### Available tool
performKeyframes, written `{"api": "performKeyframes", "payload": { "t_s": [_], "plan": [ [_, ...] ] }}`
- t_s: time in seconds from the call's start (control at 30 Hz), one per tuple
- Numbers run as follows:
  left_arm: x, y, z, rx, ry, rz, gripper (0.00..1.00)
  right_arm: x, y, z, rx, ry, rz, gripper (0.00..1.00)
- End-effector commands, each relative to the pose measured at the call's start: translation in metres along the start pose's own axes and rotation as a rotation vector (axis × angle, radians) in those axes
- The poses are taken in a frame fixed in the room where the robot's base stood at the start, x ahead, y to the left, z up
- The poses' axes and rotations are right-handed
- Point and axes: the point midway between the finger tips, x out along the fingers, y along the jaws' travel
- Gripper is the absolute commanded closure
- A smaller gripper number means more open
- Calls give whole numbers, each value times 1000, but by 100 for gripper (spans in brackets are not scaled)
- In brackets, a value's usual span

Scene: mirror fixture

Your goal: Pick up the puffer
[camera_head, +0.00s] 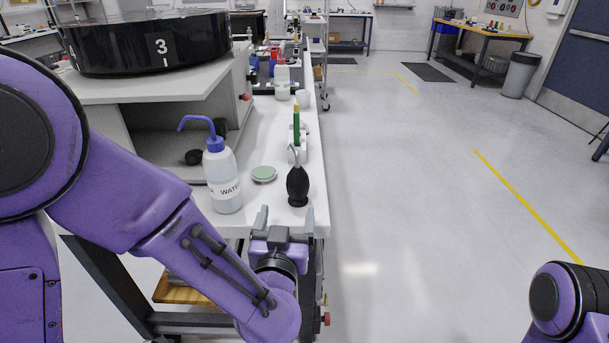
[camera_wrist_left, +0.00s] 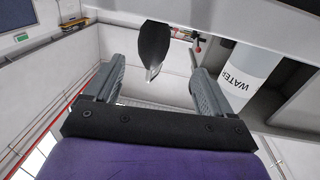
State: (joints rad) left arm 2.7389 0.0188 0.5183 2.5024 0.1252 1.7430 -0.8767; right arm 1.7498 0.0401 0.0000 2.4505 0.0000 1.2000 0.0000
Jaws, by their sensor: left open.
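The puffer is a black rubber bulb (camera_head: 297,187) with a thin pale nozzle, standing upright near the front right corner of the white bench (camera_head: 268,217). My left gripper (camera_head: 286,219) is open at the bench's front edge, on the near side of the puffer. Its two grey fingers are apart with nothing held. In the left wrist view, which looks upside down, the puffer bulb (camera_wrist_left: 153,42) shows between and beyond the open fingers (camera_wrist_left: 157,65), its nozzle pointing down the picture. No contact is visible. Part of my right arm shows at lower right, its gripper out of frame.
A wash bottle marked WATER (camera_head: 222,180) with a blue spout stands left of the puffer. A flat green-topped dish (camera_head: 264,173) lies between them. A green and yellow upright item (camera_head: 297,125) stands behind the puffer. Open floor (camera_head: 410,200) lies right of the bench.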

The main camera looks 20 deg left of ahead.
Motion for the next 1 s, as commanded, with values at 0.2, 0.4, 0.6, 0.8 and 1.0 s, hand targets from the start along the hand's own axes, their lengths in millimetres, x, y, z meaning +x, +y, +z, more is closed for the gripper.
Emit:
{"api": "performKeyframes", "payload": {
  "t_s": [0.2, 0.4, 0.6, 0.8, 1.0],
  "plan": [
    [26, 6, -9, 3, 22, 6, 16, -2, 0, -1, 0, 0, 0, 57],
    [54, 10, -8, 5, 21, 13, 16, -5, 0, -2, 0, 0, 0, 57],
    [87, 14, 4, 5, 18, 10, 16, -10, 1, -4, 0, 0, 0, 57],
    [106, 13, 2, 5, 21, 11, 16, -12, 1, -5, 0, 1, 0, 57],
    [106, 13, 3, 5, 21, 11, 26, -11, 1, -5, 0, 1, 0, 57]
  ]
}}
